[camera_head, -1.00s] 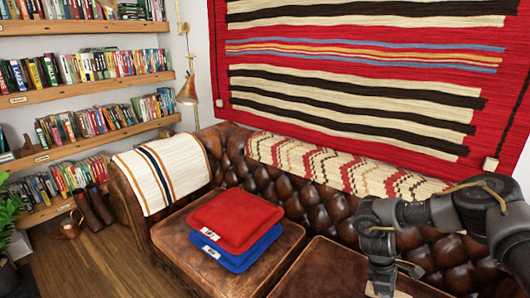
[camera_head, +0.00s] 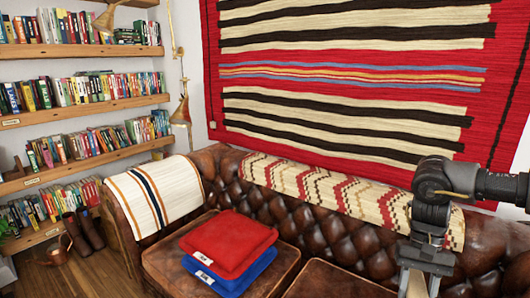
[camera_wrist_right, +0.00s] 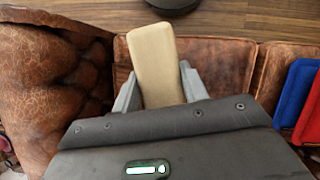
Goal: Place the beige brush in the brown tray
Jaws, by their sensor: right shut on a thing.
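The beige brush (camera_wrist_right: 157,62) shows in the right wrist view as a flat, rounded beige block between the two grey fingers. My right gripper (camera_wrist_right: 162,90) is shut on it, above the brown leather sofa seat. In the head view my right gripper (camera_head: 424,282) is at the lower right, in front of the sofa back, and its fingertips are cut off by the bottom edge. The brown tray is not in any view. My left gripper is not in view.
A brown leather sofa (camera_head: 335,232) fills the lower part of the head view. A red cushion (camera_head: 232,243) lies on a blue cushion (camera_head: 262,264) on its seat. Bookshelves (camera_head: 70,113) stand at the left. Wood floor shows at the lower left.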

